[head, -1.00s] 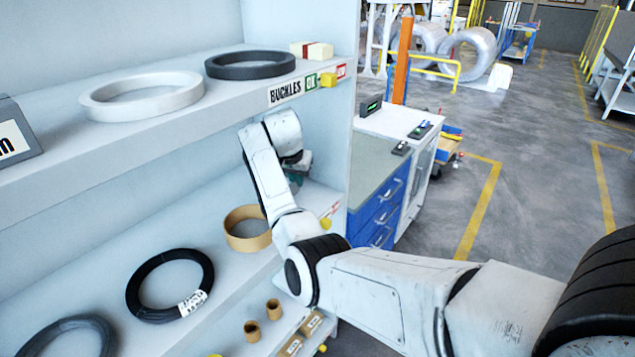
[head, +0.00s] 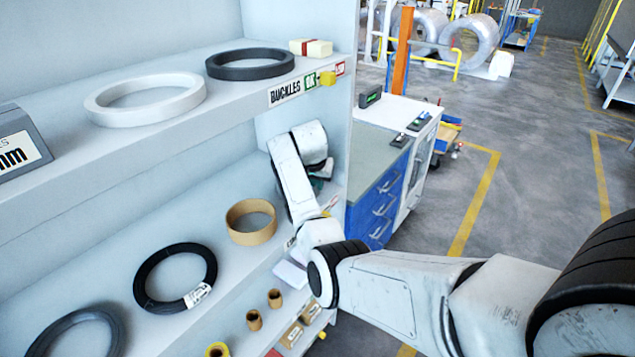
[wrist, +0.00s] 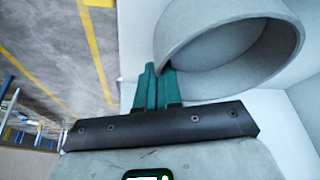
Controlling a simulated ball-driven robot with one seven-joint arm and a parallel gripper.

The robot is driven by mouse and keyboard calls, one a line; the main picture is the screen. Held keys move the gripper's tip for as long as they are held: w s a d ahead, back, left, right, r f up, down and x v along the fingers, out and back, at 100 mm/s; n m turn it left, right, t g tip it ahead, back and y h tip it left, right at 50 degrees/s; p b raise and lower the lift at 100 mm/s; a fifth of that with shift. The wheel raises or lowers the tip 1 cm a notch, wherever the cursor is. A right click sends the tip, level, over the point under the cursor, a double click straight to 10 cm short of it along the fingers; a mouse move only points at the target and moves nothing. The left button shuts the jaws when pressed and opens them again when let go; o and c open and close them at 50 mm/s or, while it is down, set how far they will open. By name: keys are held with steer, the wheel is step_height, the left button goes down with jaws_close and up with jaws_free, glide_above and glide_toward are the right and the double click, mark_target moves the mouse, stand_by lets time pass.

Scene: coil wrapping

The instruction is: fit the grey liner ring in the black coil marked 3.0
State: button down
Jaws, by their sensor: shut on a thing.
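A light grey ring (wrist: 225,86) shows large in the wrist view, its wall between the teal fingers of my gripper (wrist: 158,84). I take it to be the liner ring. In the head view my wrist hides most of it, and my gripper (head: 320,183) is low by the right end wall of the shelf unit. A black coil (head: 145,272) with a white label lies flat on the lower shelf, left of my arm. The label is too small to read. A second, dark grey coil (head: 112,318) lies nearer at lower left, cut by the frame.
A tan ring (head: 250,237) stands on the lower shelf between the black coil and my arm. A white ring (head: 105,118) and a dark grey ring (head: 250,73) lie on the upper shelf above. Small tan rolls (head: 254,320) are below. A blue cabinet (head: 375,215) stands right.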

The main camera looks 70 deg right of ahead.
steer(key=c, duration=1.3)
jaws_free()
steer(key=b+v, duration=0.1)
steer(key=v, duration=0.6)
steer(key=shift+r, duration=0.35)
steer(key=shift+s+a+f, duration=0.1)
